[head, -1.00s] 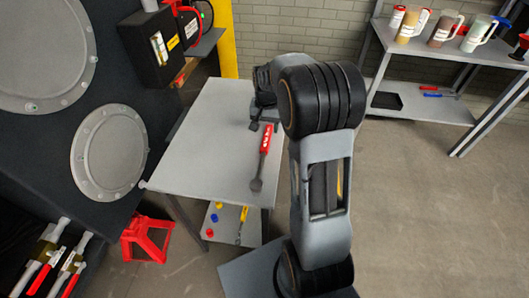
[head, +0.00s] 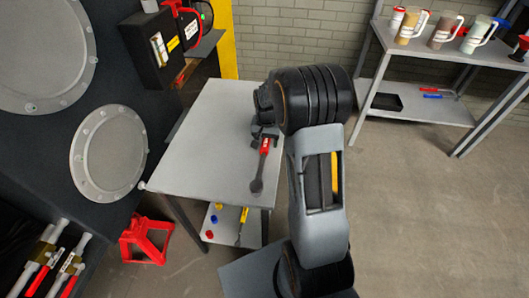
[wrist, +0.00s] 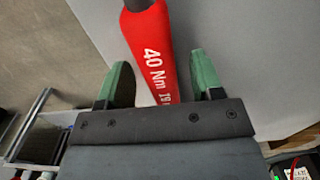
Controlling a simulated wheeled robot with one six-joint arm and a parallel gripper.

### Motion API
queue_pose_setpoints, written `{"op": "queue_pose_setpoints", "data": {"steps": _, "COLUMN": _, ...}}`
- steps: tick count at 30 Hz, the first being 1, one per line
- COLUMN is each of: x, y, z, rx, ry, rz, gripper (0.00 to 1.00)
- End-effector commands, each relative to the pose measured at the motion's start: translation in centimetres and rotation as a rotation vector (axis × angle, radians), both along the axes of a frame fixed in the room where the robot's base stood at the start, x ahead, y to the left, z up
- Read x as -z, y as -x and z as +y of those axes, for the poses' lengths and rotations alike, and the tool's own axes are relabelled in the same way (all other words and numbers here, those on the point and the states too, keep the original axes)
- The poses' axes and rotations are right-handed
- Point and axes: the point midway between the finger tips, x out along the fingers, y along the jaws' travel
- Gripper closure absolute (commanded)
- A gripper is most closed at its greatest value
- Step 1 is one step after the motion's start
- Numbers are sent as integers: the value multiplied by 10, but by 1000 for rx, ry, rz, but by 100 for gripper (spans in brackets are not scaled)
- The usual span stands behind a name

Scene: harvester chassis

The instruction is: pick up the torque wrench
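The torque wrench (head: 264,146) lies on the grey table, its red handle toward the back and its dark head toward the front. My gripper (head: 264,133) is at the rear end of the handle and hides part of it. In the wrist view, the red handle (wrist: 152,45), marked "40 Nm", runs between the green fingertips of my gripper (wrist: 158,62). The fingers are open, with a visible gap on each side of the handle. How far the fingers reach down beside it I cannot tell.
The table top (head: 205,150) is otherwise clear. Its lower shelf (head: 225,222) holds small coloured parts and a yellow-handled tool. A dark machine wall (head: 60,140) stands at left, a red stand (head: 147,240) on the floor. A shelf rack (head: 425,112) with mugs is at the back right.

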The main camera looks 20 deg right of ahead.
Motion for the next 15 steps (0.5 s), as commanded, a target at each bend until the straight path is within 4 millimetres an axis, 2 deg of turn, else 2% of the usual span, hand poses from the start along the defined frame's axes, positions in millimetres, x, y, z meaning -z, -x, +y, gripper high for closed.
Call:
{"op": "queue_pose_setpoints", "data": {"steps": 2, "x": 0, "y": 0, "z": 0, "rx": 0, "ry": 0, "rz": 0, "gripper": 47}}
{"op": "queue_pose_setpoints", "data": {"steps": 15, "x": 0, "y": 0, "z": 0, "rx": 0, "ry": 0, "rz": 0, "gripper": 89}}
